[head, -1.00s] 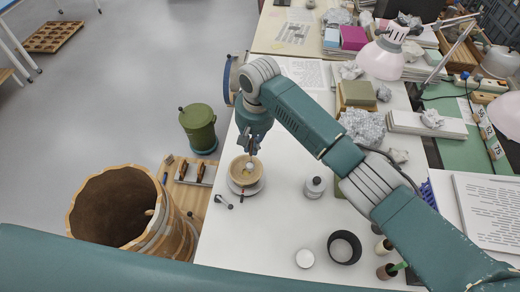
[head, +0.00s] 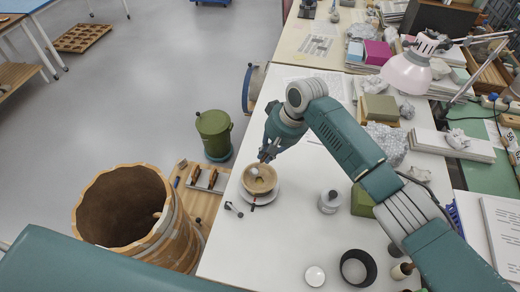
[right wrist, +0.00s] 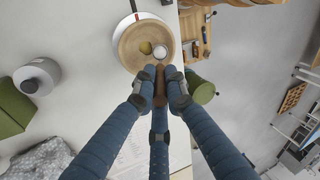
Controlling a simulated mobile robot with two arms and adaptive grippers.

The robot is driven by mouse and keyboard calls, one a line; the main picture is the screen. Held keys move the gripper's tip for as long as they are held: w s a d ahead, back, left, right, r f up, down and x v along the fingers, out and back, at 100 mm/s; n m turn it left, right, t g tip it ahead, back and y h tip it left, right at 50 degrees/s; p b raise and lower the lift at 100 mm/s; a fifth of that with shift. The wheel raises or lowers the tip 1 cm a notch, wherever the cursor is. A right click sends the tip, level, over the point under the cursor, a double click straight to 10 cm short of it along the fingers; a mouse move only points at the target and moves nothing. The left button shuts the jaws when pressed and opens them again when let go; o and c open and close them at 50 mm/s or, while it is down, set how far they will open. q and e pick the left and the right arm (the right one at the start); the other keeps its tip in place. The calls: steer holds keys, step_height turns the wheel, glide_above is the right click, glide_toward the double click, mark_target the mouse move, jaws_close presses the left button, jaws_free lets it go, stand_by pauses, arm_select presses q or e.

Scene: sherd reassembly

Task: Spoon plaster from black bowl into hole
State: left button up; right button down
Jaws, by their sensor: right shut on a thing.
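The black bowl (head: 373,268) stands near the table's front edge in the head view, pale inside. A tan round vessel (head: 247,186) sits on a white plate (head: 273,196) near the table's left edge. It fills the top of the right wrist view (right wrist: 124,45), with a yellowish patch (right wrist: 145,47) inside that may be the hole. My right gripper (head: 268,154) is shut on a brown handle (right wrist: 160,88), apparently the spoon's. A round white end (right wrist: 161,51), which looks like the spoon's bowl, is over the vessel's inside. Whether it touches is unclear. My left gripper is out of view.
A grey-white jar (head: 330,203) and a green block (head: 362,200) stand right of the vessel. A white disc (head: 315,276) lies beside the black bowl. A large wooden barrel (head: 165,238) and a green canister (head: 214,134) stand left of the table.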

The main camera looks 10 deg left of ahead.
steer(key=d+f+y+b, duration=0.8)
steer(key=y+b, duration=0.3)
steer(key=b, duration=0.9)
steer(key=shift+d+f, duration=0.3)
steer(key=shift+d, duration=0.05)
stand_by(0.8)
